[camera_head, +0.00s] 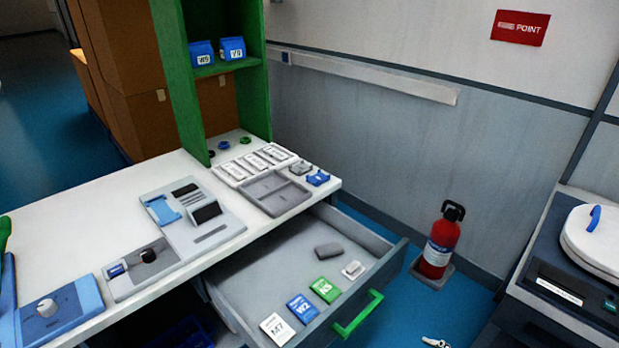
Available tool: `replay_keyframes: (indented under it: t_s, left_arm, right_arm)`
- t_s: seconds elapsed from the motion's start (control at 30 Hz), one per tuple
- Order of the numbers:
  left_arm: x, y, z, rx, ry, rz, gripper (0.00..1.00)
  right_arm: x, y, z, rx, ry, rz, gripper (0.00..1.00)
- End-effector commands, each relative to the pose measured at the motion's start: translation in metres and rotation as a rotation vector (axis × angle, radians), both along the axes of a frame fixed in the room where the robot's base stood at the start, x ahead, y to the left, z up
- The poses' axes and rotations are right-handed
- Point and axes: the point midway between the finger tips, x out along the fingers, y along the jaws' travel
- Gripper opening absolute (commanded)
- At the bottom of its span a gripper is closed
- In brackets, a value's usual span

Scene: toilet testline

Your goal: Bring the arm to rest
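My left gripper is not in view. A small white and dark piece (436,342) shows at the bottom edge, right of the drawer. It looks like the tip of my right gripper, but most of it is cut off and its opening cannot be told. It is apart from the green drawer handle (358,314). No object is seen held.
The drawer (270,262) under the white bench (75,227) stands open, holding white, blue and green packs and two small blocks. Trays and devices sit on the bench. A red extinguisher (441,240) stands by the wall, left of a dark unit (565,290).

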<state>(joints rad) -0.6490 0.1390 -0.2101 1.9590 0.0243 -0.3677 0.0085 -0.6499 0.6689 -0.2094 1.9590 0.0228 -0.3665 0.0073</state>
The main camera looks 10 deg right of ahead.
Motion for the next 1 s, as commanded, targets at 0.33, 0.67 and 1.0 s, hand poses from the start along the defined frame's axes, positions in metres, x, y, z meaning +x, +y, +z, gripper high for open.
replay_keyframes:
  t_s: [0.33,0.67,1.0]
  left_arm:
    - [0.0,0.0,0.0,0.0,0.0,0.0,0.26]
    - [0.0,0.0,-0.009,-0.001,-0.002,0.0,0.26]
    - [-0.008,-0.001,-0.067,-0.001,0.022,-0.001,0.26]
  right_arm:
    - [-0.002,0.096,-0.003,0.28,0.0,-0.213,0.85]
    - [0.005,0.146,-0.004,0.428,0.001,-0.325,0.85]
    - [-0.003,0.146,-0.06,0.423,0.021,-0.324,0.85]
